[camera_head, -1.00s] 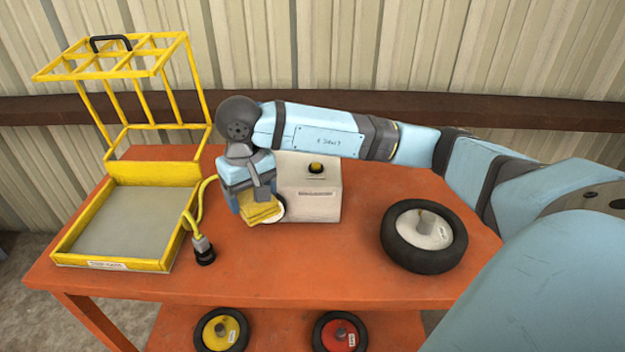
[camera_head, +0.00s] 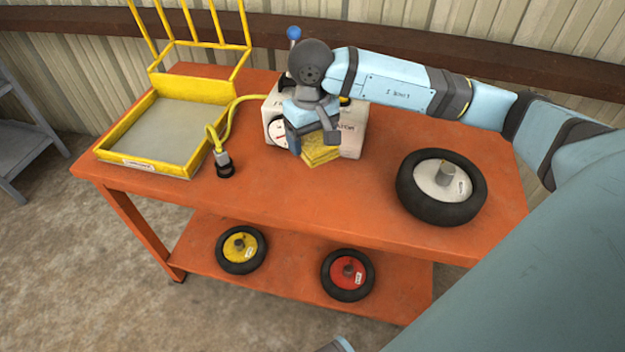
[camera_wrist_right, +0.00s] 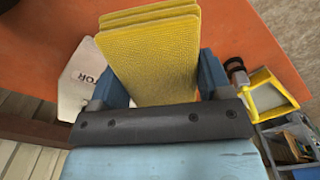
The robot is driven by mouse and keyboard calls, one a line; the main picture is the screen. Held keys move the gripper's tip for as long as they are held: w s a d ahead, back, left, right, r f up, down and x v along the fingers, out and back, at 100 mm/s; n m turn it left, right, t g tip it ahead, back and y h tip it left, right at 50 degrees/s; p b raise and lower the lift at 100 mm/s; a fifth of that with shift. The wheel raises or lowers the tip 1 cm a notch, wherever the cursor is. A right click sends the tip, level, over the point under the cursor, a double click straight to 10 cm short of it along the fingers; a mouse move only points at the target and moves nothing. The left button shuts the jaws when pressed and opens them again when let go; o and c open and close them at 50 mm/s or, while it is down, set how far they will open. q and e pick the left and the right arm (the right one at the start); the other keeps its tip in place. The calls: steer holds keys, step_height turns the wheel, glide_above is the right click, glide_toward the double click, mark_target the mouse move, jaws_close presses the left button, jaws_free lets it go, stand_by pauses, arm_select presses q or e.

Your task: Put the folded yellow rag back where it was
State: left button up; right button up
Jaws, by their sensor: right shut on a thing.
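The folded yellow rag (camera_head: 321,150) is in my right gripper (camera_head: 312,140), in front of the white box on the orange table. In the right wrist view the rag (camera_wrist_right: 152,52) shows as a stack of flat layers, with the blue fingers of my right gripper (camera_wrist_right: 158,84) closed on either side of it. The rag appears to be held above the tabletop, but the exact gap cannot be told. My left gripper is not recognisable in these views.
The white box (camera_head: 352,128) with a gauge (camera_head: 281,133) stands right behind the rag. A yellow-framed tray (camera_head: 160,168) and a hose end (camera_head: 224,166) are to the left. A black-tyred wheel (camera_head: 441,186) lies at right. The table front (camera_head: 290,205) is clear.

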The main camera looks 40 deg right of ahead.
glide_above(312, 190)
step_height(312, 190, down, 10)
steer(key=shift+w+r, duration=0.1)
steer(key=shift+f, duration=2.15)
steer(key=shift+f+b, duration=0.1)
steer(key=shift+b, duration=0.3)
steer(key=o, duration=1)
steer(key=shift+c, duration=0.2)
steer(key=shift+r, duration=0.45)
step_height(312, 190, up, 12)
steer(key=shift+f+p, duration=0.25)
steer(key=shift+p, duration=0.1)
